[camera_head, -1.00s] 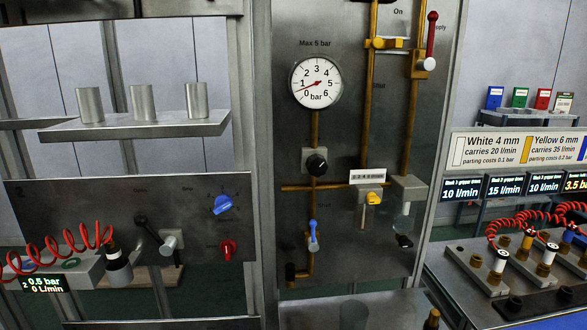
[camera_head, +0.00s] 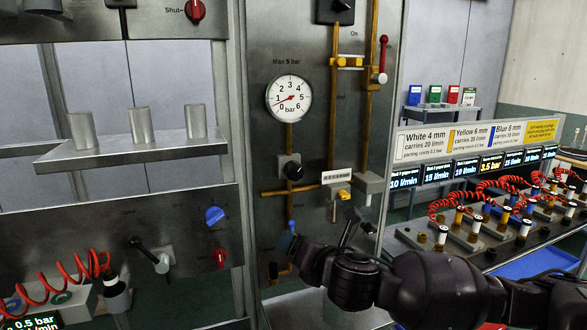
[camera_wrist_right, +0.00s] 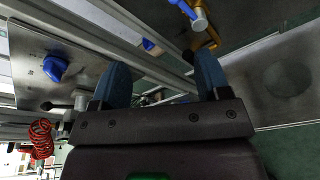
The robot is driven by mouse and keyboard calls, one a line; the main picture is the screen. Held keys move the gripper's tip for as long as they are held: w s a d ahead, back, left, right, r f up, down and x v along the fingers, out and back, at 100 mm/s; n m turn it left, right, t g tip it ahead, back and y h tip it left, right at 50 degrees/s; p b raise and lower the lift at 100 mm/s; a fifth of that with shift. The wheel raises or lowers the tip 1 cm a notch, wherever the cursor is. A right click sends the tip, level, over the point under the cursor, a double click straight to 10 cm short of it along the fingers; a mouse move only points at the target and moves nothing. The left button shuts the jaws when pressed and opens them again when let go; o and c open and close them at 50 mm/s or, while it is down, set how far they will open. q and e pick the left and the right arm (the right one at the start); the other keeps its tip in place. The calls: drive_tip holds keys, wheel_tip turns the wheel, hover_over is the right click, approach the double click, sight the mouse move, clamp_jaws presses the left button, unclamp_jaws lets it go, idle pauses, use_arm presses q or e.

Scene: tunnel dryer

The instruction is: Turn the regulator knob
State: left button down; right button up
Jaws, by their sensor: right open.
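The black regulator knob (camera_head: 293,171) sits on the panel below the round "Max 6 bar" gauge (camera_head: 289,95). The gauge's red needle points low on the scale, between 0 and 1. My right arm reaches in from the right in the head view. Its gripper (camera_head: 302,256) is below the knob and apart from it, in front of the lower panel. In the right wrist view the two blue fingers of the right gripper (camera_wrist_right: 163,75) stand apart with nothing held between them. The knob cannot be made out in that view. My left gripper is not in view.
A yellow-handled valve (camera_head: 343,195) and a red lever (camera_head: 383,54) are on the pipes to the right. A blue knob (camera_head: 214,215) and a red knob (camera_head: 219,258) are on the left panel. Hose blocks (camera_head: 470,245) stand at right. A blue lever (camera_wrist_right: 183,8) shows near the fingers.

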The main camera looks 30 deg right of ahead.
sight(296, 174)
wheel_tip(296, 174, up, 12)
drive_tip(key=d+n+t+h, duration=0.2)
drive_tip(key=n, duration=0.3)
drive_tip(key=shift+h, duration=0.3)
drive_tip(key=p+x, duration=0.2)
drive_tip(key=x, duration=0.8)
drive_tip(key=shift+w+d+r+p, duration=0.1)
drive_tip(key=shift+w+d+p, duration=0.1)
drive_tip(key=shift+w+p, duration=0.1)
drive_tip(key=c, duration=0.9)
drive_tip(key=shift+c, duration=0.2)
